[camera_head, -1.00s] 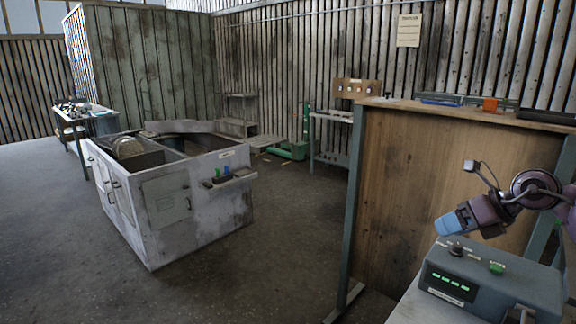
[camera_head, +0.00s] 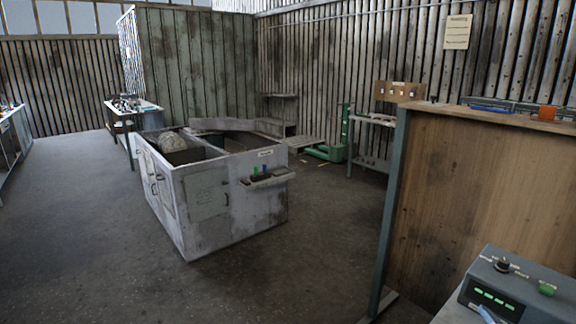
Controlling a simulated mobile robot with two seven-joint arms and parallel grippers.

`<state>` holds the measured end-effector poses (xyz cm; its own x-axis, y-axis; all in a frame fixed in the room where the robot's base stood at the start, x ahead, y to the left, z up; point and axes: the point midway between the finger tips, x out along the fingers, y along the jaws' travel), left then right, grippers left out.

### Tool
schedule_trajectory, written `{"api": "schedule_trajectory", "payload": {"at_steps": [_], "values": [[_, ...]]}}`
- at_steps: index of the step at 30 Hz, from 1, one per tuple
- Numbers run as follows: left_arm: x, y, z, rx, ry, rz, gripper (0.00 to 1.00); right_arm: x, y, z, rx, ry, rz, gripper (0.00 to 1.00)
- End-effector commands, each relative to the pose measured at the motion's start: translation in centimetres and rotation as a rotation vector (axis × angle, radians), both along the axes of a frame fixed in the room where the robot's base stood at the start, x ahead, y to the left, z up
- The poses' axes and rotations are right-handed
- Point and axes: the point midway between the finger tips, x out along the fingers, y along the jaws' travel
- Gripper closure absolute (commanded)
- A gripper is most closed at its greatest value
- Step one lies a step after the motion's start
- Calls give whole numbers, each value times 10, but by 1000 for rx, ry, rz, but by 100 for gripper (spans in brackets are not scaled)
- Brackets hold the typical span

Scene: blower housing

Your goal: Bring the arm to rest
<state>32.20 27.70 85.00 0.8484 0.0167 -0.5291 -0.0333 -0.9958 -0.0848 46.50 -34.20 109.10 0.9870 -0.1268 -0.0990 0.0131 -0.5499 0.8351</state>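No arm is plainly in view now. Neither my left nor my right gripper can be made out. A small pale blue piece at the bottom edge, in front of the grey control box (camera_head: 513,283), is too cut off to identify. The control box has a green-lit display, a dark knob and a green button. The blower housing (camera_head: 208,205), a worn grey open-topped cabinet, stands on the floor left of centre. A round drum-like part (camera_head: 172,141) shows inside it, and a small shelf with blue and green items is on its right side.
A wooden partition (camera_head: 470,205) with a dark post stands at right. An orange block (camera_head: 547,112) and trays lie on its top. A side table (camera_head: 133,108) stands at back left, and a green floor stand (camera_head: 325,152) at the back. The floor at left is clear.

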Motion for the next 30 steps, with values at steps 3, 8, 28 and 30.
{"api": "schedule_trajectory", "payload": {"at_steps": [3, 8, 28, 30], "values": [[0, 0, 0, 0, 0, 0, 57, -36, -1, -37, 194, 169, -158, 43], [0, 0, 0, 0, 0, 0, 57, -90, 8, -81, 419, 412, -334, 43], [0, 0, 0, 0, 0, 0, 57, -211, 64, -129, 799, 937, -573, 43], [0, 0, -2, 0, 0, 0, 57, -213, 66, -134, 810, 949, -573, 43]]}}
